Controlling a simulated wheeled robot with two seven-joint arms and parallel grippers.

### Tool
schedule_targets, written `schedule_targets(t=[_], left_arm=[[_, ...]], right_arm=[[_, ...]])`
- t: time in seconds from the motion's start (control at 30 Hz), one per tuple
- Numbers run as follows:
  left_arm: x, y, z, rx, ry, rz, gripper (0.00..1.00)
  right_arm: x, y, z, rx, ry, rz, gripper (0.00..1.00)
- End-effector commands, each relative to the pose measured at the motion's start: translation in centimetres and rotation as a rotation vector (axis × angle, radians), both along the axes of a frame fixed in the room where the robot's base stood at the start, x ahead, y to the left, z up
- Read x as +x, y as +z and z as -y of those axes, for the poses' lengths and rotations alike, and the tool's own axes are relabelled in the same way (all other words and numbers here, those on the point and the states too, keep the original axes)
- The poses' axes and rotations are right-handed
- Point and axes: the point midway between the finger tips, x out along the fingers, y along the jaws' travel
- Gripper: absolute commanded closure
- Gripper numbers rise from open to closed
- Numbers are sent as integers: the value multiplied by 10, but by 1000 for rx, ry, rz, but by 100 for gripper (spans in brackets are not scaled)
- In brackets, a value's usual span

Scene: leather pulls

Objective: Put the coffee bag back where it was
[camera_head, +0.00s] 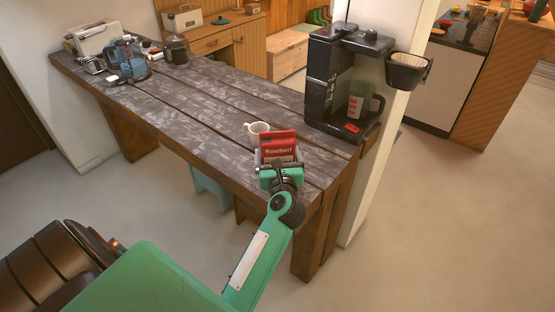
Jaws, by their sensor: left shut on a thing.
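The coffee bag (279,148) is red with a darker band and white lettering. It stands upright at the near right end of the wooden table (200,105). My left gripper (279,168) reaches in from below and is shut on the bag's lower part, which the gripper hides. I cannot tell whether the bag touches the tabletop. My right gripper is not in view.
A white mug (257,132) stands just behind and left of the bag. A black coffee maker (328,85) with a carafe stands at the table's right end, its filter basket (407,71) jutting out. Several items crowd the far left end. The table's middle is clear.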

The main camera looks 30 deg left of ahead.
Motion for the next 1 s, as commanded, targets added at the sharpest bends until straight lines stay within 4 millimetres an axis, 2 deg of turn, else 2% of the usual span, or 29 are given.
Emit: schedule_targets(t=[0.13, 0.53, 0.57, 0.6, 0.9, 1.0], left_arm=[[0, -16, 0, 1, 0, 0, 42], [0, -22, 0, 1, -1, 2, 42], [0, -21, 0, 0, 0, 1, 5], [0, -21, 0, 0, -1, 1, 0], [0, -15, 0, 1, 0, 2, 0], [-11, -21, 10, -2, -1, 1, 0]], right_arm=[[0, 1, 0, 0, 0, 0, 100], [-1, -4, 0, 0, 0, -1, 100], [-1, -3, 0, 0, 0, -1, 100], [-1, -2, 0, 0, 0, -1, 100], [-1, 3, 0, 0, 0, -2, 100], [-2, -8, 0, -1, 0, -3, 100]])
